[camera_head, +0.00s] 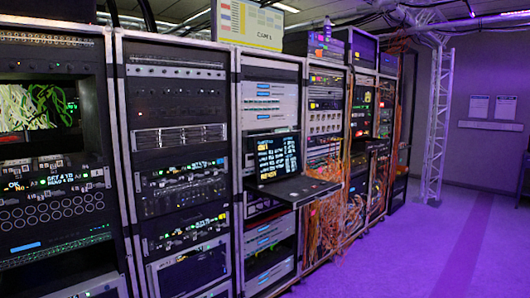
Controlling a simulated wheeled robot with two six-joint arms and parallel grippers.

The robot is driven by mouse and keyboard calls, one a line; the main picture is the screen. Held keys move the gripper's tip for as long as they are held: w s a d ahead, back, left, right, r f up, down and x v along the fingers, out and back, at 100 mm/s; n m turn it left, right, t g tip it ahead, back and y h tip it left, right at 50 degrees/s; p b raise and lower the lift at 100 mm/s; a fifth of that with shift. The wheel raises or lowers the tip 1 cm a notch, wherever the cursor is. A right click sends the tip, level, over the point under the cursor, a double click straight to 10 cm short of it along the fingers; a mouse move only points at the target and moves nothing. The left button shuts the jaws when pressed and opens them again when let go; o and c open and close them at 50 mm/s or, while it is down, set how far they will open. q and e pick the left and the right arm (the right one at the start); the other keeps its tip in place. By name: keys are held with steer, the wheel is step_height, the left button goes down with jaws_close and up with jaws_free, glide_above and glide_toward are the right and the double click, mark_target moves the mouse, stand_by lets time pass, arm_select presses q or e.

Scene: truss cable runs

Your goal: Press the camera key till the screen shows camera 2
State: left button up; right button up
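A pale yellow screen or panel (247,23) sits on top of the racks at the upper middle. It has coloured blocks on its left and small dark lettering at its lower edge that may read "CAM 1"; the digit is not certain. A dark pull-out console (293,190) juts from the middle rack, with an upright display (274,157) showing white and yellow text. I cannot pick out a camera key; the small buttons on the racks are too small to read. Neither of my grippers is in view.
Tall equipment racks (179,136) run from the left into the distance. Orange cables (330,225) hang to the floor. A white truss column (438,124) stands farther back. The purple-lit floor (420,245) is clear at right.

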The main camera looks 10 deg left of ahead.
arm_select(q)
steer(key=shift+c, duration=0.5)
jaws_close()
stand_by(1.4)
